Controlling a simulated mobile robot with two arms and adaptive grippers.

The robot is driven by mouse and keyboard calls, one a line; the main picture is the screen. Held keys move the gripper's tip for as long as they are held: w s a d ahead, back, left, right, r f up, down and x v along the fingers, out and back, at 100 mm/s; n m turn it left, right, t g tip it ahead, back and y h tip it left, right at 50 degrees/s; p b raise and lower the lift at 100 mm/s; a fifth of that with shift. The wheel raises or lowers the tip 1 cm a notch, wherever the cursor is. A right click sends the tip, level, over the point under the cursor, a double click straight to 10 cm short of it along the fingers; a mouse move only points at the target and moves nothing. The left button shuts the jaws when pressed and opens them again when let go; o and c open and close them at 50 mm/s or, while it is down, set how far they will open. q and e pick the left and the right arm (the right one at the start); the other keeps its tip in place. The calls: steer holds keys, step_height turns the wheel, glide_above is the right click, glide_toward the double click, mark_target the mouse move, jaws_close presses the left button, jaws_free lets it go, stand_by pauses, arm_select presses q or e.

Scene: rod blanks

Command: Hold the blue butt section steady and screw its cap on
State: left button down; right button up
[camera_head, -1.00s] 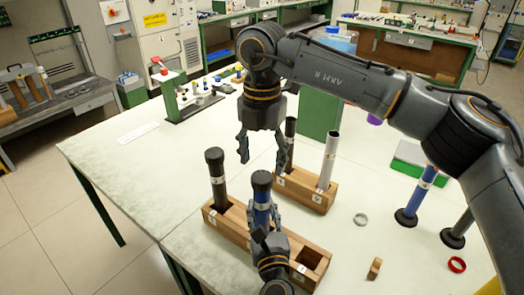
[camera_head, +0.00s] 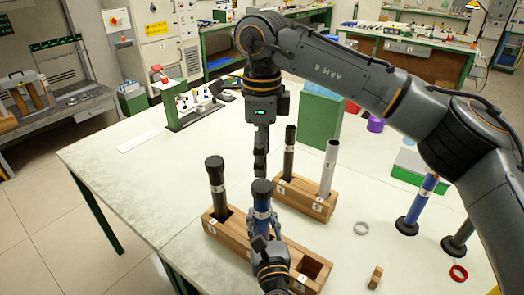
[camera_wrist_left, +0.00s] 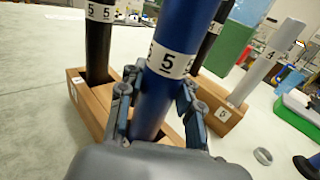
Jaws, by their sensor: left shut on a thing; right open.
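The blue butt section (camera_head: 262,228) stands upright in the front wooden rack (camera_head: 232,243), with a white band marked 5 in the left wrist view. A dark cap (camera_head: 261,188) sits on its top; how tightly it is seated cannot be told. My left gripper (camera_head: 264,243) is shut around the blue section below its band, with one finger on each side in the left wrist view (camera_wrist_left: 155,100). My right gripper (camera_head: 260,172) is open and empty, pointing down just above and behind the cap, seen edge-on.
A black capped section (camera_head: 216,188) stands left in the same rack, whose right slot is empty. A rear rack (camera_head: 303,197) holds a black and a pale tube. Another blue section (camera_head: 418,205), a grey ring (camera_head: 361,228), a red ring (camera_head: 458,274) and a wooden piece (camera_head: 375,277) are right.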

mark_target(262, 185)
steer(key=shift+r+n, duration=0.15)
steer(key=shift+n, duration=1.15)
steer(key=shift+f, duration=4)
steer(key=c, duration=1.2)
steer(key=o, duration=1.3)
steer(key=shift+o, duration=0.2)
